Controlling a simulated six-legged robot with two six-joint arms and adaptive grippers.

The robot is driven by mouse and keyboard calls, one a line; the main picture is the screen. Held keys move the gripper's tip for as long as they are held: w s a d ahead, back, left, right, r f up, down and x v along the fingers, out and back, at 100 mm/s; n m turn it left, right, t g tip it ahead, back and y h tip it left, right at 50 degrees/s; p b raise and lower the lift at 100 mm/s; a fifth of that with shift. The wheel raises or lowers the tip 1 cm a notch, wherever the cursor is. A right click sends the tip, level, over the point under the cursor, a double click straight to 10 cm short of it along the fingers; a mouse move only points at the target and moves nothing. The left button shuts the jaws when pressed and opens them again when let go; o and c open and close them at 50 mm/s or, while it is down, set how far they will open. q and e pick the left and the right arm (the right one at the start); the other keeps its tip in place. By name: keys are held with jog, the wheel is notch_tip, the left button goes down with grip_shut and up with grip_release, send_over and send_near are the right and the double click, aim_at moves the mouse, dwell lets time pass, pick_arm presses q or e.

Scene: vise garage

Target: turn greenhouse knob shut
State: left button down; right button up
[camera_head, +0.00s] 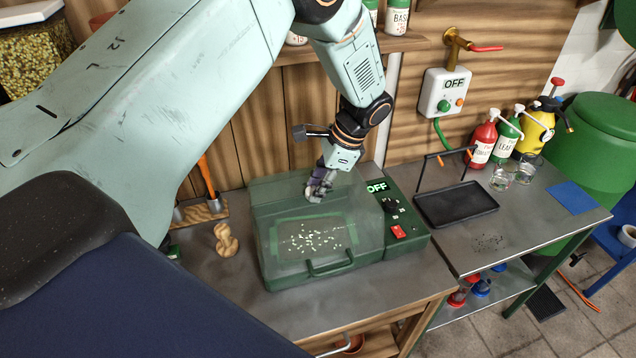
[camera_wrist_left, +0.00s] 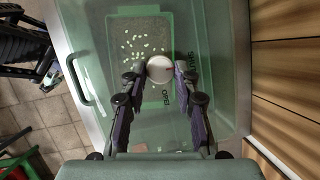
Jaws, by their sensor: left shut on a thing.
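The greenhouse is a green box with a clear lid (camera_head: 268,212), on the metal bench. In the wrist view its round white knob (camera_wrist_left: 160,69) sits on the clear lid. Lettering beside the knob reads OPEN (camera_wrist_left: 167,97) and SHUT (camera_wrist_left: 193,66). My left gripper (camera_head: 320,190) reaches down onto the lid's top from above. In the wrist view its fingers (camera_wrist_left: 158,78) are shut on the knob, one on each side. The gripper hides the knob in the head view. I cannot tell exactly which way the knob points. My right gripper is out of view.
A tray with pale seeds (camera_head: 310,237) shows through the lid. The green control box (camera_head: 405,215) at its right has an OFF display and a red switch. A wooden figure (camera_head: 226,240) stands left; a black tray (camera_head: 455,204) and bottles (camera_head: 483,140) stand right.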

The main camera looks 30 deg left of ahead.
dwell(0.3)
pick_arm(q)
jog(key=c, duration=1)
grip_release()
jog(key=shift+r, duration=0.15)
jog(key=v, duration=1.1)
jog(key=shift+r, duration=0.3)
jog(key=shift+d, duration=0.15)
